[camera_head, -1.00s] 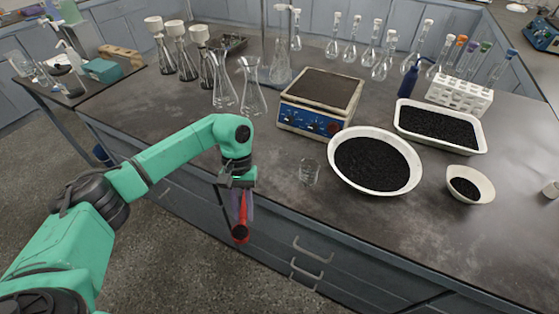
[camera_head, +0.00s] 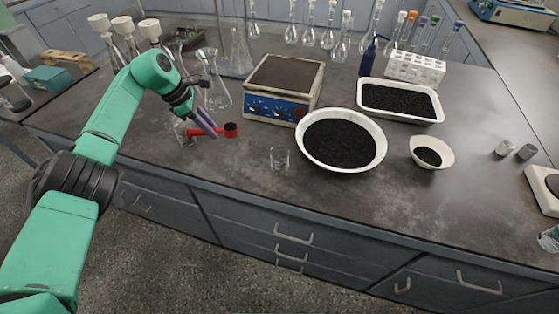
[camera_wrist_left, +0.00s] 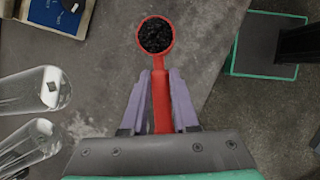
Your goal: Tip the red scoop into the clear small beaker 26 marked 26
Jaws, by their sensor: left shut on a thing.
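My left gripper (camera_head: 205,122) is shut on the handle of the red scoop (camera_head: 231,130), above the left part of the bench. In the left wrist view the scoop's handle (camera_wrist_left: 161,100) lies between the two purple fingers (camera_wrist_left: 161,88), and its round bowl holds black granules. A clear small beaker (camera_head: 279,159) stands upright on the bench, to the right of the scoop and apart from it. Another clear glass vessel (camera_head: 183,132) shows just left of the scoop, partly overlapped by it. No number is readable on either. My right gripper is out of view.
A white bowl of black granules (camera_head: 379,157) stands right of the beaker. Behind is the blue-fronted device with a flat top (camera_head: 300,108). A conical flask (camera_head: 215,96) stands close behind the gripper. A tray (camera_head: 438,116) and small dish (camera_head: 446,145) are farther right. The bench front is clear.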

